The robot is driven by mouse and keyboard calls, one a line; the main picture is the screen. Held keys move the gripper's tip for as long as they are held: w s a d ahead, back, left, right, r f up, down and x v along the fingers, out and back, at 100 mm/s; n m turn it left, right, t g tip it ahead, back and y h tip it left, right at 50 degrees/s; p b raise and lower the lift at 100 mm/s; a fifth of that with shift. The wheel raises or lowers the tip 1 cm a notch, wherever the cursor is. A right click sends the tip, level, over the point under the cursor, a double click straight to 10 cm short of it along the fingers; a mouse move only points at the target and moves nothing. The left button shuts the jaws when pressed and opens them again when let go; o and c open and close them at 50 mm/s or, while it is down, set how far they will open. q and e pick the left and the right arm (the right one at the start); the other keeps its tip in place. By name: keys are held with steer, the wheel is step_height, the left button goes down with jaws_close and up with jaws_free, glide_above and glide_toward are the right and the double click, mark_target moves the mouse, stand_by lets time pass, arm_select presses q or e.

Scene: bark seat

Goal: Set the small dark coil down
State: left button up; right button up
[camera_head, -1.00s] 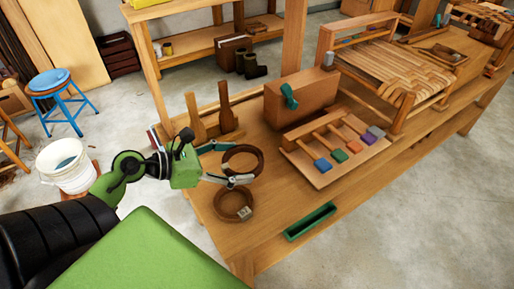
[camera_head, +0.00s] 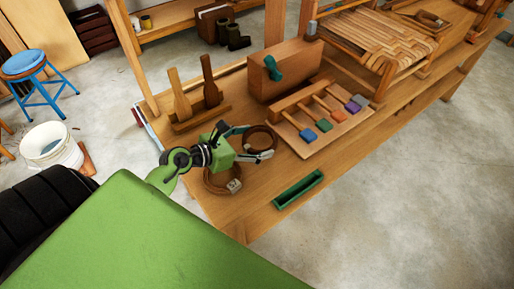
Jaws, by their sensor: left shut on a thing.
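The small dark coil (camera_head: 263,131) is a dark brown ring at the left end of the mallet rack. My left gripper (camera_head: 258,142) is shut on it, with one finger on the far side and one on the near side. I cannot tell whether the coil touches the bench top or is just above it. A second brown coil (camera_head: 234,186) with a pale tag lies on the bench (camera_head: 250,206), partly hidden behind my left gripper and wrist. My right gripper is not in view.
A sloped wooden rack (camera_head: 309,149) with several coloured blocks stands right of the held coil. A green tray (camera_head: 298,190) lies near the front edge. A wooden box (camera_head: 285,80) and upright paddles (camera_head: 180,95) stand behind. Bare bench shows between tagged coil and tray.

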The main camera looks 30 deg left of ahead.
arm_select(q)
steer(key=f, duration=0.3)
steer(key=shift+w+d+f, duration=0.2)
steer(key=shift+w+d, duration=0.1)
steer(key=shift+d, duration=0.05)
steer(key=shift+f, duration=0.25)
steer(key=shift+f+b, duration=0.1)
steer(key=shift+b, duration=0.25)
steer(key=o, duration=1.1)
